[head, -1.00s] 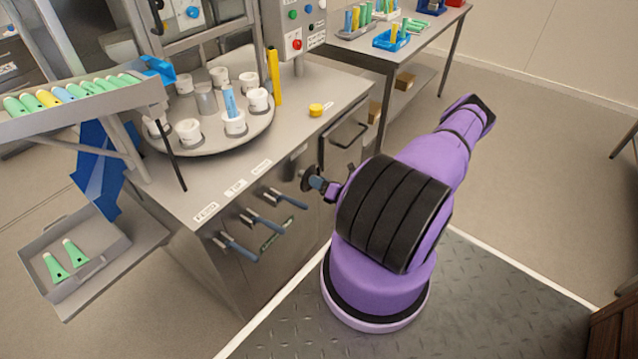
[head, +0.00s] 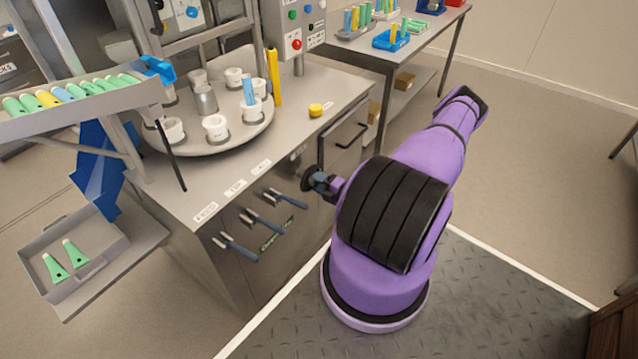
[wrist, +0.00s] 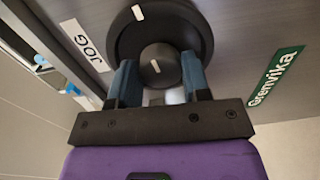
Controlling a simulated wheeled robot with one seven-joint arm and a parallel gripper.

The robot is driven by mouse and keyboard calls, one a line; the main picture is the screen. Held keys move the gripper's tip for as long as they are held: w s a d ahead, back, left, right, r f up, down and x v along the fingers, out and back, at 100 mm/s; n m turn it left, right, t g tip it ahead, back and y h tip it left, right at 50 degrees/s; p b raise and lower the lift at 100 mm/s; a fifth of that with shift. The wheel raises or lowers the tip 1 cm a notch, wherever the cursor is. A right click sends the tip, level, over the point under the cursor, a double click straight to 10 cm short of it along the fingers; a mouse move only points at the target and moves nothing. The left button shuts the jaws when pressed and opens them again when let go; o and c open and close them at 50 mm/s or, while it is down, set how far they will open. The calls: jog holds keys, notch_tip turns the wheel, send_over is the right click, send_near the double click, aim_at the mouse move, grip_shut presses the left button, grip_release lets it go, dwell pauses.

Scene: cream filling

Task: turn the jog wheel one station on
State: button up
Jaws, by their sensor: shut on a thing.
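The jog wheel (head: 308,178) is a dark disc on the front panel of the steel cabinet. In the wrist view the wheel (wrist: 121,42) has a raised round knob (wrist: 157,62) with a white mark, and another white mark on its rim at the upper left. My gripper (wrist: 158,80) is shut on the knob, one blue-grey finger on each side. In the head view my gripper (head: 322,182) is small at the wheel, partly hidden by my arm. The round turntable (head: 190,147) on the cabinet top carries several white cups, one holding a blue tube (head: 249,90).
Handles on levers (head: 261,222) stick out of the panel left of the wheel. A drawer handle (head: 352,136) is to its right. A yellow button (head: 316,110) sits on the top. A JOG label (wrist: 85,45) is beside the wheel. Open floor lies to the right.

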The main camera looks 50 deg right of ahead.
jog(key=shift+m, duration=0.6)
jog(key=o, duration=0.9)
jog(key=shift+s, duration=0.1)
jog(key=s, duration=0.7)
jog(key=s+d, duration=0.1)
jog(key=s, duration=0.2)
jog(key=shift+s+r, duration=0.1)
jog(key=shift+s, duration=0.25)
